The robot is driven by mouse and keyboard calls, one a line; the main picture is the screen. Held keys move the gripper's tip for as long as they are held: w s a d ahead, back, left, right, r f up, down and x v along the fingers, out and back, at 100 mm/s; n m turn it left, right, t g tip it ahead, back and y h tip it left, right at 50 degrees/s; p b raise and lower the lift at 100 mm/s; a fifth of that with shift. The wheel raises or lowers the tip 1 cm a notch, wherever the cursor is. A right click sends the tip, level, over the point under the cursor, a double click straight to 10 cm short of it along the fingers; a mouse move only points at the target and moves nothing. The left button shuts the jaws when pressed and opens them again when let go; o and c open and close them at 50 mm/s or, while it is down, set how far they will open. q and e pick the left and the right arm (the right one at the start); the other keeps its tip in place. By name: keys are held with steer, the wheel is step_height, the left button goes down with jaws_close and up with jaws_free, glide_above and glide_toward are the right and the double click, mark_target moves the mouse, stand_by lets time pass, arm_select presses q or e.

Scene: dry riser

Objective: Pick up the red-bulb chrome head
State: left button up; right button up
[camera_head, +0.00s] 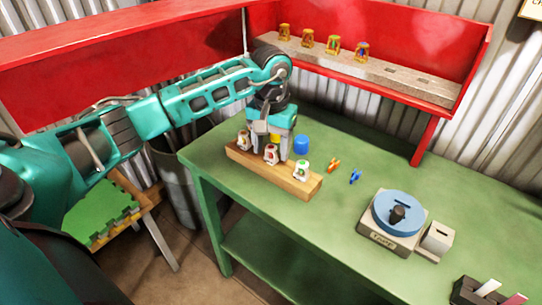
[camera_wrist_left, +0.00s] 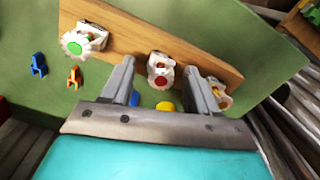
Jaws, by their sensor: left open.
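The red-bulb chrome head (camera_head: 271,155) stands in the middle of a wooden block (camera_head: 297,192) on the green bench. In the left wrist view, its red bulb (camera_wrist_left: 160,70) shows between my two fingers. My left gripper (camera_head: 270,144) is open, above and around this head; I cannot tell whether a finger touches it. A green-bulb chrome head (camera_head: 302,170) stands at the block's right end. Another chrome head (camera_head: 243,140) stands at its left end and looks orange-bulbed in the wrist view (camera_wrist_left: 218,93), partly behind a finger. My right gripper is out of view.
A blue cylinder (camera_head: 301,145) and a yellow one (camera_head: 275,139) stand behind the block. Orange (camera_head: 334,164) and blue (camera_head: 355,176) clips lie to its right. A blue-topped round device (camera_head: 398,214) stands farther right. Several brass heads stand on a raised ledge (camera_head: 385,75) behind.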

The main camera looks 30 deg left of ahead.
arm_select(q)
steer(key=shift+f, duration=0.4)
jaws_close()
